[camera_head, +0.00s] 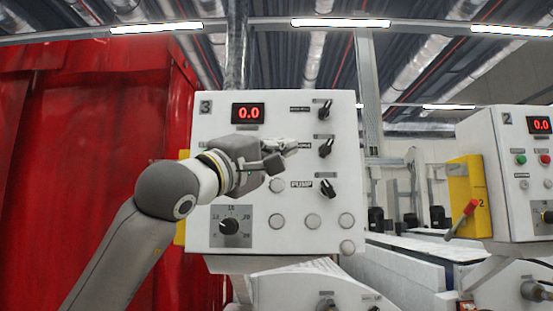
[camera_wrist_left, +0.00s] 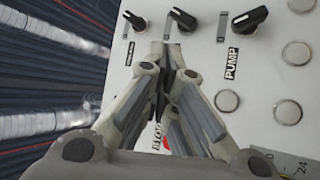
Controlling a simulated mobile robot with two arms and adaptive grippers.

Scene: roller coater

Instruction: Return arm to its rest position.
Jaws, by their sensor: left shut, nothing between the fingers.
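My left arm comes in from the lower left in the head view. My left gripper (camera_head: 291,146) is shut and empty in front of control panel 3 (camera_head: 290,110). In the head view its fingertips lie just left of the middle black knob (camera_head: 325,147). The left wrist view shows the closed fingers (camera_wrist_left: 170,58) pointing towards this knob (camera_wrist_left: 183,20); I cannot tell how far they are from the panel face. The PUMP knob (camera_head: 328,188) is below and right of the fingertips. My right gripper is not in view.
Panel 3 also has a top knob (camera_head: 325,108), a red 0.0 display (camera_head: 248,113), a dial (camera_head: 229,226) and several round buttons. A red wall-like structure (camera_head: 90,130) stands left.

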